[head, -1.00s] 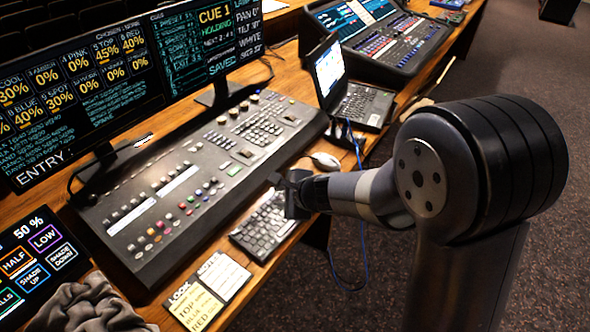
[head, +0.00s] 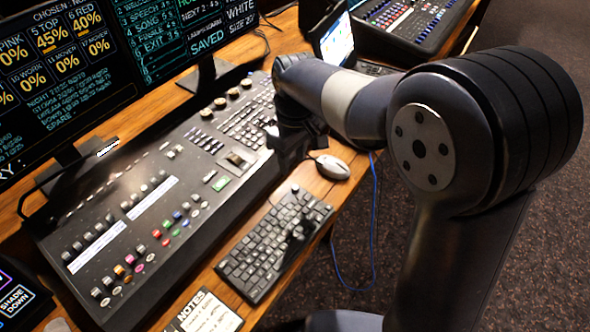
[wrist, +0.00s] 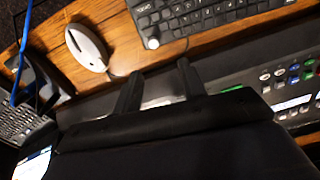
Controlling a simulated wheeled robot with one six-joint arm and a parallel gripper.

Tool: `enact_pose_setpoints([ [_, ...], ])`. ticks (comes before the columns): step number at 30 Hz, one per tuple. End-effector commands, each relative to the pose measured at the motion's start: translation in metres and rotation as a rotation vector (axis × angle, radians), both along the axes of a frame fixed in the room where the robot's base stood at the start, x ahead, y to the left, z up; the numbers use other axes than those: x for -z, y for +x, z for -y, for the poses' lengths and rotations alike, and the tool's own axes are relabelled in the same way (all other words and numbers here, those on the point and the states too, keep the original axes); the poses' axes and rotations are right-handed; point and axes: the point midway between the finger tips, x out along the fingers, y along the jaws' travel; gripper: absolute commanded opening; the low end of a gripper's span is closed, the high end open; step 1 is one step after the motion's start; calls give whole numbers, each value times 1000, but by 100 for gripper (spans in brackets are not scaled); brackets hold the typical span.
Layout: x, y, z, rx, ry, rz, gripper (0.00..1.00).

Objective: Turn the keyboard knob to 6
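The black keyboard (head: 262,250) lies on the wooden desk in front of the mixing console. It also shows at the top of the wrist view (wrist: 205,15). A small round silver knob (wrist: 152,43) sits at the keyboard's near-left corner in the wrist view. The knob's pointer and any numbers are too small to read. My gripper (head: 288,160) is above the console's front edge, beyond the keyboard's far end in the head view. In the wrist view my gripper (wrist: 159,78) has its two fingers apart with nothing between them, close to the knob but not visibly touching it.
A white mouse (head: 333,167) lies beside the keyboard's far end. The long console (head: 150,215) has many buttons and knobs. Monitors (head: 60,75) stand behind it. A laptop (head: 337,42) is farther back, and a blue cable (head: 373,215) hangs off the desk edge.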

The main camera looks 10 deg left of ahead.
Motion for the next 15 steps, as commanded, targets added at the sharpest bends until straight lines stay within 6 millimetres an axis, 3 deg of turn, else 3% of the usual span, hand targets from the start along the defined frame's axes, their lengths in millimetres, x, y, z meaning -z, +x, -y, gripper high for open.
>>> enact_pose_setpoints([
  [5, 3, 3, 6, -36, -39, 13, 40],
  [15, 63, 2, 6, -33, -38, 9, 40],
])
